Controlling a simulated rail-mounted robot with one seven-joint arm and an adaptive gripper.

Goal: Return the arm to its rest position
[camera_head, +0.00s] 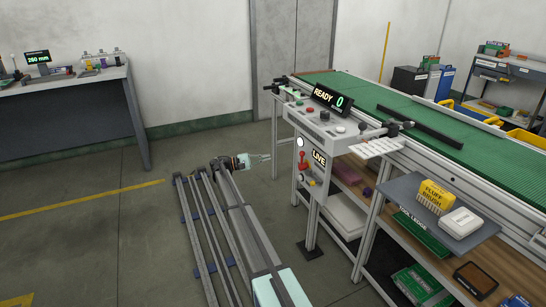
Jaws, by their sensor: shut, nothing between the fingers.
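My gripper (264,157) is small in the view, left of the control panel, with its thin fingers pointing right. The fingers look close together and nothing shows between them. It is apart from the control panel (325,127) and from the conveyor's legs. Pale blue casing shows just behind the fingers, and another pale blue part of mine shows at the bottom edge. Most of my arm's shape is hard to make out from here.
The green conveyor (415,130) runs across the right. Its display reads READY and 0. A workbench (75,82) stands at left. The floor (90,245) at left is clear.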

